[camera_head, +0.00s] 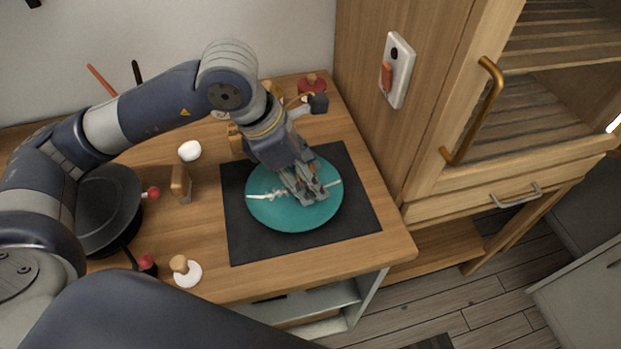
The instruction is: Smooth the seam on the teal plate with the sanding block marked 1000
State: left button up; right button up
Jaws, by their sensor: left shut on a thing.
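The teal plate (283,214) lies flat on a dark mat (356,207) on the wooden table. A pale, rough seam (260,195) runs across it from left to right, partly hidden by my gripper. My left gripper (311,194) points down over the middle of the plate, on the seam. It is shut on a small block, mostly hidden by the fingers, and I cannot read any mark on it. Whether the block touches the plate is not clear. A wooden block (181,183) stands left of the mat. My right gripper is out of view.
A dark round pan-like object (105,208) stands at the left. A wooden-handled white piece (186,271), a white round object (189,151) and a red-topped item (312,85) are around the mat. A wooden cabinet (432,60) rises at the right.

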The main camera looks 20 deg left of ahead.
aim_at(282, 191)
pick_arm(q)
jog(key=shift+s+a+f, duration=0.25)
jog(key=shift+a, duration=0.05)
jog(key=shift+s+a+b, duration=0.35)
jog(key=shift+s+a, duration=0.15)
jog(key=shift+s, duration=0.1)
jog(key=shift+w+a+r+b, duration=0.1)
jog(key=shift+a+b, duration=0.3)
jog(key=shift+a, duration=0.35)
jog(key=shift+s+a+r+b, duration=0.15)
jog(key=shift+s+a+b, duration=0.2)
jog(key=shift+s, duration=0.3)
jog(key=shift+a+b, duration=0.4)
jog(key=shift+a, duration=0.4)
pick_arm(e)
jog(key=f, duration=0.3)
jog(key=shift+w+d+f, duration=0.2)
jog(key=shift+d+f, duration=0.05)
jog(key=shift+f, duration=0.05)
pick_arm(q)
jog(key=shift+w+d, duration=0.1)
